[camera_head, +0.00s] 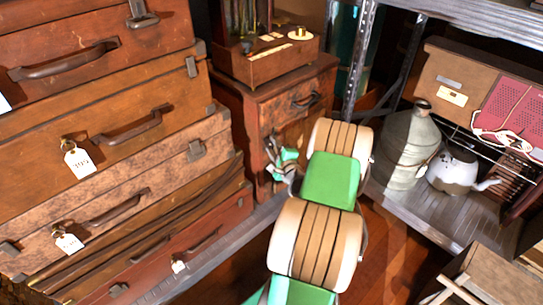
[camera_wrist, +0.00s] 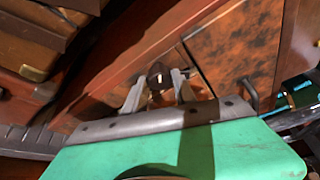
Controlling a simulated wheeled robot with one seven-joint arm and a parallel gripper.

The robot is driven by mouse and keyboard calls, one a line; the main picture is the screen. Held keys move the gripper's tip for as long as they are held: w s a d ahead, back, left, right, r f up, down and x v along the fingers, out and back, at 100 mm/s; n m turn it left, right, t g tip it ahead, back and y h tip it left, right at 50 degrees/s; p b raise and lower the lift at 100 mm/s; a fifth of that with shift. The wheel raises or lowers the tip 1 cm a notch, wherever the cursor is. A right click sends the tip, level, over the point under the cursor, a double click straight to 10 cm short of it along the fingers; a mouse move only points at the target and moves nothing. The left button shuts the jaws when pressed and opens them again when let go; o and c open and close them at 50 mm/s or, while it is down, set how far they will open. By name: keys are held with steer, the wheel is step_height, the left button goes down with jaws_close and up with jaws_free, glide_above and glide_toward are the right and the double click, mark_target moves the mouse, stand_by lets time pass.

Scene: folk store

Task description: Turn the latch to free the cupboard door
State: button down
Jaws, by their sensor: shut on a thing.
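The small wooden cupboard (camera_head: 238,110) stands in the middle of the head view, with a drawer above its door (camera_head: 297,131). In the wrist view, the burl-patterned door (camera_wrist: 238,45) fills the upper right and looks closed against the reddish frame. The latch (camera_wrist: 157,70) is a small dark brown piece at the door's edge. My gripper (camera_wrist: 160,86) is shut on the latch, with one pale finger on each side of it. In the head view my gripper (camera_head: 273,160) is at the cupboard's front, and the latch cannot be made out there.
Stacked suitcases (camera_head: 90,150) with tags rise close on the left. A wooden box with a device (camera_head: 268,62) sits on the cupboard. A metal shelf on the right holds a grey can (camera_head: 405,145) and a white kettle (camera_head: 452,170). A crate (camera_head: 485,275) stands at lower right.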

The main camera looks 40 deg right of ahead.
steer(key=n+b, duration=0.2)
steer(key=b, duration=0.2)
steer(key=f+n+t+h+b, duration=0.1)
steer(key=b, duration=0.2)
steer(key=shift+n+b, duration=0.35)
steer(key=shift+n, duration=0.05)
steer(key=n+b, duration=0.1)
steer(key=n+t+b, duration=0.1)
steer(key=b, duration=0.1)
steer(key=shift+r, duration=0.25)
steer(key=shift+b, duration=0.4)
steer(key=shift+r, duration=0.2)
steer(key=c, duration=1.3)
jaws_free()
